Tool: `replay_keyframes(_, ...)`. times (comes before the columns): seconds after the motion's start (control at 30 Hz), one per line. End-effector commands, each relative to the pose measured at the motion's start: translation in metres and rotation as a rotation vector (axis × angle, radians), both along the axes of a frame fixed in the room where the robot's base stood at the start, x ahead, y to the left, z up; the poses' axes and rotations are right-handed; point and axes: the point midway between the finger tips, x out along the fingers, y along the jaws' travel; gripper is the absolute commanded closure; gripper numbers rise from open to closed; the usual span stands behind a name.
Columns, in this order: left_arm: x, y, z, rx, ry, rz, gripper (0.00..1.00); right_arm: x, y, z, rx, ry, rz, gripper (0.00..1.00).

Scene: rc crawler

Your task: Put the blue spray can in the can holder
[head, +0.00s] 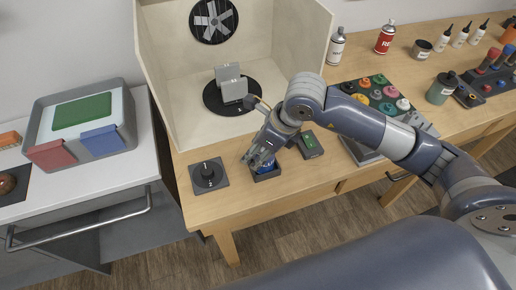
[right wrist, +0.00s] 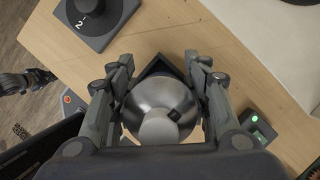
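The blue spray can (head: 265,166) stands about upright with its lower end in the dark square can holder (head: 267,178) near the table's front edge. My right gripper (head: 260,157) is around it from above, with a finger on each side. In the right wrist view the can's silver dome and pale nozzle (right wrist: 160,108) show between the fingers, which look closed on its sides. The holder's dark corner (right wrist: 158,65) shows behind the can; how deep the can sits is hidden. A dark gripper, seemingly my left (right wrist: 28,82), shows at the left edge there, away from the can.
A black dial base (head: 208,176) is left of the holder, and a small box with a green light (head: 309,145) is right of it. A pale spray booth (head: 170,80) with a turntable stands behind. Paint pots (head: 377,92) sit farther right.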

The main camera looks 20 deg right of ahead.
Motion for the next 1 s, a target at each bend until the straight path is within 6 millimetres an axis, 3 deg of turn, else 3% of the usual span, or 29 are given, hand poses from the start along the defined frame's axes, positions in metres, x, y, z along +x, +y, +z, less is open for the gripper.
replay_keyframes(0.07,0.001,0.000,0.001,0.000,-0.002,0.000,1.00,0.000,0.000,0.000,-0.001,0.001,0.000,0.36)
replay_keyframes(0.53,0.003,-0.001,0.003,-0.001,-0.006,-0.001,1.00,0.000,-0.001,0.007,0.000,-0.001,0.000,0.36)
replay_keyframes(1.0,0.004,-0.001,-0.013,-0.001,-0.006,-0.002,1.00,-0.025,-0.028,0.093,-0.001,-0.004,-0.001,0.36)
